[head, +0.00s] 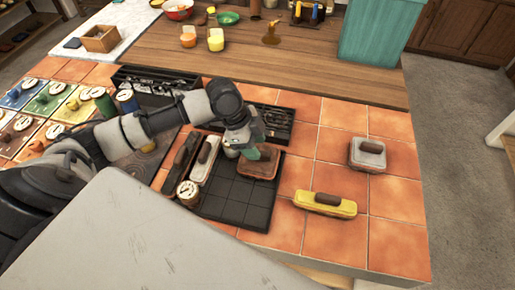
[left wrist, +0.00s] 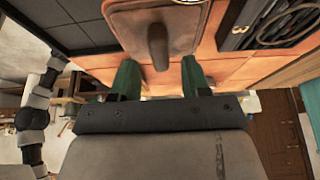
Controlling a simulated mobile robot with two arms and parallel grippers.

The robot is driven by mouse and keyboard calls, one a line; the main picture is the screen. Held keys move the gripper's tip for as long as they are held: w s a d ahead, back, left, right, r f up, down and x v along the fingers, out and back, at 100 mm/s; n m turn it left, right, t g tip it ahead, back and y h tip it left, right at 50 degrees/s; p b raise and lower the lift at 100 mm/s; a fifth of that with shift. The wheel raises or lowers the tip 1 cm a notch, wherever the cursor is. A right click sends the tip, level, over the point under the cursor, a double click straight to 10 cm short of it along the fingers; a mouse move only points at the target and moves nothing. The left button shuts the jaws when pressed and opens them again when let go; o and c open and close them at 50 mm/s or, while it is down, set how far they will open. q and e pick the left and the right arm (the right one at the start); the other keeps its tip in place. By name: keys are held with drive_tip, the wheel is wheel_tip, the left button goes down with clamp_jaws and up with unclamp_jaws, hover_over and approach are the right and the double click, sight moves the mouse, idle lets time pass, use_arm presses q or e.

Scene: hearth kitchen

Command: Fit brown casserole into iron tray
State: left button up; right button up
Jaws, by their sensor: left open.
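The brown casserole (head: 262,170), a squarish dish with a dark handle, is at the far right corner of the dark gridded iron tray (head: 245,205). I cannot tell whether it sits fully down. In the left wrist view the casserole (left wrist: 180,28) has tray cells on its left and orange tile on its right. My left gripper (head: 256,150) is at the casserole's far side and partly hides it. Its green fingers are open, with the handle's near end between them in the left wrist view, apart from both. My right gripper is not seen.
A long dark casserole (head: 180,162), a white one (head: 205,162) and a round gauge jar (head: 188,192) line the tray's left side. A yellow casserole (head: 325,204) and a grey one (head: 368,155) stand on tiles to the right. Dark racks lie behind the tray.

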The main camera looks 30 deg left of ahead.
use_arm(q)
drive_tip(key=v, duration=1)
